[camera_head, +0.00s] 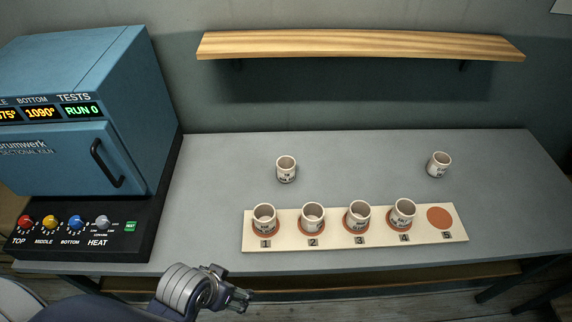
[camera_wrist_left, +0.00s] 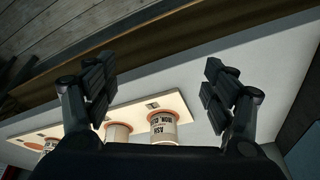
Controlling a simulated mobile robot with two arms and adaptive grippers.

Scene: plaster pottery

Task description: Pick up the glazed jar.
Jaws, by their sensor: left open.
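Several small whitish jars with dark lettering are in the head view; the lettering is mostly too small to read, so I cannot tell which is the glazed jar. One jar (camera_head: 286,169) stands behind the board and another (camera_head: 439,164) stands at the back right. Jars stand on the board's spots 1 (camera_head: 264,217), 2 (camera_head: 313,217), 3 (camera_head: 359,215) and 4 (camera_head: 403,212). The last looks slightly tilted. My left gripper (camera_head: 240,299) is open and empty in front of the table's front edge. Its two fingers (camera_wrist_left: 158,82) are spread in the left wrist view. My right gripper is not in view.
The cream board (camera_head: 345,244) has numbered reddish spots; spot 5 (camera_head: 439,217) is bare. A blue kiln (camera_head: 75,110) with a control panel stands at the left. A wooden shelf (camera_head: 360,46) hangs on the wall. The grey table (camera_head: 215,165) is clear around the back jars.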

